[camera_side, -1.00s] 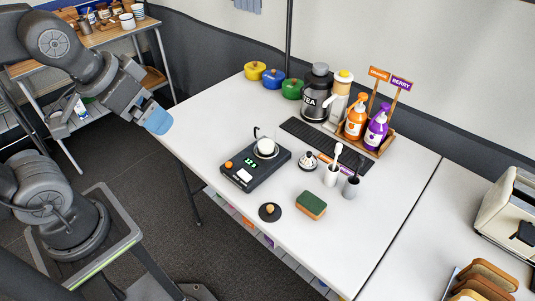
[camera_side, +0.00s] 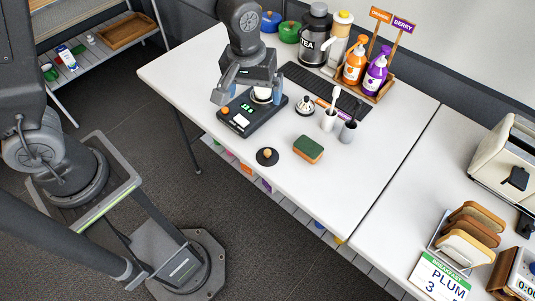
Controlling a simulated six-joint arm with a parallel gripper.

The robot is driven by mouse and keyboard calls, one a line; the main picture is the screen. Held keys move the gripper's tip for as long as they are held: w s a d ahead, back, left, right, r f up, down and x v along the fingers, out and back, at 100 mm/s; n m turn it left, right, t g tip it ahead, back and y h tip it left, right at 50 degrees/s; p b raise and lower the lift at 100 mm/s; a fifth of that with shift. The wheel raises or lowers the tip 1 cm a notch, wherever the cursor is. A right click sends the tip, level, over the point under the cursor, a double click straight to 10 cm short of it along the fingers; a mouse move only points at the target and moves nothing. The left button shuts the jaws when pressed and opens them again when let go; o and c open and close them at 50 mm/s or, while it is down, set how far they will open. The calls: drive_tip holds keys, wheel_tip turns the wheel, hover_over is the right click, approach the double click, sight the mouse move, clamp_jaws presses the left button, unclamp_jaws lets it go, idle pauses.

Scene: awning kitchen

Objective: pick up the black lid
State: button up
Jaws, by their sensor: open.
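The black lid (camera_side: 267,159), a flat round disc with a light wooden knob, lies on the white table near its front edge. It is in front of the black scale (camera_side: 240,121) and left of the sponge. My gripper (camera_side: 252,96) is open, its fingers spread and pointing down. It is over the scale, behind the lid and apart from it. A small white-and-glass vessel (camera_side: 262,94) on the scale shows between the fingers, partly hidden by them. I cannot tell whether the fingers touch it.
A green-and-brown sponge (camera_side: 308,150) lies right of the lid. The table's front left is clear.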

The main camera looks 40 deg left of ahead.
drive_tip(key=n+g, duration=0.1)
hover_over(267, 151)
wheel_tip(267, 151, down, 7)
wheel_tip(267, 151, down, 14)
drive_tip(key=shift+r, duration=0.1)
drive_tip(key=shift+c, duration=0.2)
drive_tip(key=c, duration=1)
drive_tip(key=shift+r, duration=0.2)
